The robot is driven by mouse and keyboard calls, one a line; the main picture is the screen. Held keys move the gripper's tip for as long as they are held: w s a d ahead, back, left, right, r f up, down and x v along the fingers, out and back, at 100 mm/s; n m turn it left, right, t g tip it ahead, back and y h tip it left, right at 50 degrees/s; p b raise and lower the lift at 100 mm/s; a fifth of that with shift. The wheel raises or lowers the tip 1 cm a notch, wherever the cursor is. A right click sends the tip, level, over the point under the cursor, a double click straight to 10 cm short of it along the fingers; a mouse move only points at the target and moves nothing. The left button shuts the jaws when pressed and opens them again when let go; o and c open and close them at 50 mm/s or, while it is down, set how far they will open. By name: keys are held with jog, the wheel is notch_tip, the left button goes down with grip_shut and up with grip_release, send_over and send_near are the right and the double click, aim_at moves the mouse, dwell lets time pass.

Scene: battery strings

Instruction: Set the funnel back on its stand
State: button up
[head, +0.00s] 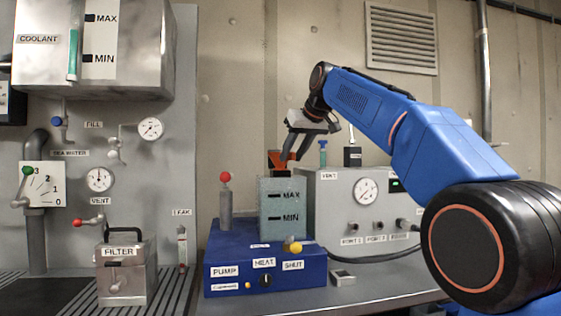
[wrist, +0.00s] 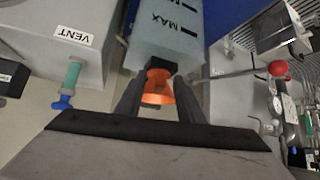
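The orange funnel (head: 275,160) is at the top of the pale blue tank marked MAX and MIN (head: 284,208) in the head view. I cannot tell how deep its spout sits. In the wrist view the funnel (wrist: 160,82), with a dark part on it, shows between my two dark fingers, close to the tank's top edge (wrist: 165,45). My gripper (head: 291,158) reaches down beside the funnel from the upper right. Its fingers (wrist: 160,86) are apart, one on each side of the funnel. Whether they touch it is unclear. I cannot make out the funnel's stand.
The tank stands on a blue PUMP/HEAT/SHUT base (head: 265,260). A red-knobbed post (head: 225,200) is to its left, a grey VENT cabinet (head: 345,195) to its right. A blue-topped valve (head: 323,152) rises from the cabinet near my gripper. A FILTER box (head: 125,272) stands at left.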

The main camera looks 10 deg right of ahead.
grip_shut()
jog(key=shift+r, duration=0.1)
jog(key=shift+r, duration=1.9)
jog(key=shift+f, duration=0.15)
jog(key=shift+f, duration=1.7)
